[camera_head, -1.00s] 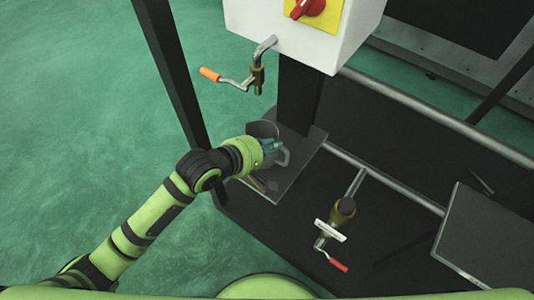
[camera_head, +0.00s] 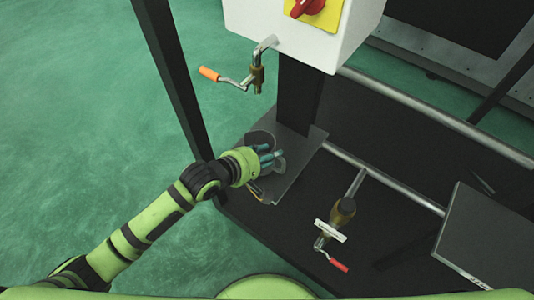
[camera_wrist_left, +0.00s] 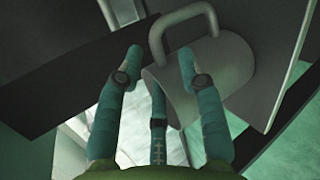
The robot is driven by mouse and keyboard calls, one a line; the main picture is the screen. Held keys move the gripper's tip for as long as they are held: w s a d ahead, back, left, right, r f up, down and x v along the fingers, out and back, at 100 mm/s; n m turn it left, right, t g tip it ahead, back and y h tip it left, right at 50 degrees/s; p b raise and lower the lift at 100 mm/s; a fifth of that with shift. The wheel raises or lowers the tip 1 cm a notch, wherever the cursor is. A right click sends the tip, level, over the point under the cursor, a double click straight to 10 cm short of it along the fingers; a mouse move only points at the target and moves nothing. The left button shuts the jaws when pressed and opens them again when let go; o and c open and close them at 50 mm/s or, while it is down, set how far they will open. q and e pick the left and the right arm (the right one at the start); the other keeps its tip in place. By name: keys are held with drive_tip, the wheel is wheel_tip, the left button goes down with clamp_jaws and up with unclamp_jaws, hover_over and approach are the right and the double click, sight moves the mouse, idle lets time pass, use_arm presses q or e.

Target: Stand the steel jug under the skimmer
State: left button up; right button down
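The steel jug (camera_head: 260,137) appears upright on a grey plate (camera_head: 291,187) at the foot of a dark column, partly hidden behind my left gripper. My left gripper (camera_head: 269,154) is at the jug's near side. Its fingers are spread, and in the left wrist view the handle (camera_wrist_left: 184,27) and jug body (camera_wrist_left: 220,72) show ahead of and between the fingertips. A white box (camera_head: 300,32), seemingly the skimmer, carries a brass tap (camera_head: 257,79) with an orange handle; it shows above the jug in the head view. My right gripper is not in view.
A second brass tap (camera_head: 343,210) with a red handle and white tag sits on a pipe to the right. A dark post (camera_head: 172,75) stands left of the jug. A grey panel (camera_head: 488,240) is at the right. Green floor lies open at left.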

use_arm(q)
drive_tip(key=v, duration=1.2)
drive_tip(key=shift+p, duration=0.3)
drive_tip(key=shift+r, duration=0.1)
drive_tip(key=w+a+f+m+y, duration=0.1)
drive_tip(key=w+a+f+y, duration=0.1)
drive_tip(key=a+f, duration=0.5)
drive_tip(key=w+a+f+m+y, duration=0.2)
drive_tip(key=f, duration=0.9)
drive_tip(key=s+a+f+m+g+y, duration=0.1)
drive_tip(key=s+a+f, duration=0.2)
drive_tip(key=f, duration=0.3)
drive_tip(key=s+a+f+m+y, duration=0.2)
drive_tip(key=s+a+f, duration=0.1)
drive_tip(key=f, duration=0.3)
drive_tip(key=s+f+m+g, duration=0.2)
drive_tip(key=s+f, duration=0.3)
drive_tip(key=s, duration=0.5)
drive_tip(key=s+f+m+g, duration=0.2)
drive_tip(key=s+f+m, duration=0.2)
drive_tip(key=s, duration=0.6)
drive_tip(key=s+f+m+g+y, duration=0.1)
drive_tip(key=s+f+m+g, duration=0.1)
drive_tip(key=s+f, duration=0.6)
drive_tip(key=shift+s+m, duration=0.5)
drive_tip(key=shift+s, duration=0.5)
